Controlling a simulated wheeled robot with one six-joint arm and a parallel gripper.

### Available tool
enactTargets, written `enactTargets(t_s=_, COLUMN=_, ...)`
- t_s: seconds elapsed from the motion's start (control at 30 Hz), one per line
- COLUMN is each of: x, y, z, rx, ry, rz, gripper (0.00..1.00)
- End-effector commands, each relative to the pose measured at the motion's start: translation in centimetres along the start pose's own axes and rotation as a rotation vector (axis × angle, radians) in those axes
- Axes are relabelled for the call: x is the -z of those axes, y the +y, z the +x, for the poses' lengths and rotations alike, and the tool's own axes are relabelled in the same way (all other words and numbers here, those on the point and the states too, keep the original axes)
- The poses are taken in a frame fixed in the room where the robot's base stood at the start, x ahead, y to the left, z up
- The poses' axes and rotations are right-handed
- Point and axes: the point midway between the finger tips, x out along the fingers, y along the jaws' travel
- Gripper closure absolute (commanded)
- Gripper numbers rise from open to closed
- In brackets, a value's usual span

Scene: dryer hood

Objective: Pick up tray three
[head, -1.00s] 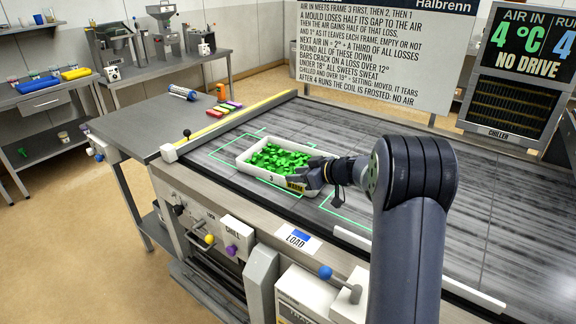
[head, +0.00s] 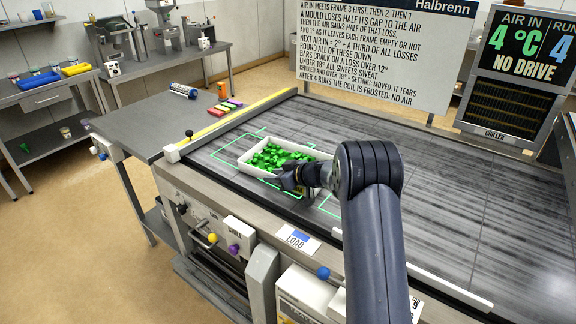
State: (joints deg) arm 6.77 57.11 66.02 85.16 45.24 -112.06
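The white tray (head: 256,172) holds a heap of green sweets (head: 272,157). It is on the dark, streaked table top, over a green outlined frame. The number 3 seen on its front wall earlier is now hidden behind my gripper. My gripper (head: 284,179) is at the tray's front wall, toward its right end, and overlaps the wall in this view.
Green outlined frames mark the table top (head: 430,210), which is bare to the right. A yellow-edged rail (head: 240,117) runs along its left side. The rules board (head: 385,50) and chiller (head: 510,70) stand behind. Levers and a LOAD label (head: 298,239) line the front.

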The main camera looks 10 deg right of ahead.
Motion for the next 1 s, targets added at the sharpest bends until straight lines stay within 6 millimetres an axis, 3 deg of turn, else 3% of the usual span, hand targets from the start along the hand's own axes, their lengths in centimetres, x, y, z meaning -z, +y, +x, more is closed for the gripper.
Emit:
enactTargets(t_s=0.13, x=-0.02, y=0.02, z=-0.02, rx=0.000, ry=0.000, rz=0.000, gripper=0.68)
enactTargets(t_s=0.53, x=-0.01, y=0.02, z=-0.05, rx=0.000, ry=0.000, rz=0.000, gripper=1.00)
enactTargets(t_s=1.0, x=-0.02, y=0.06, z=-0.07, rx=-0.001, ry=0.000, rz=0.001, gripper=1.00)
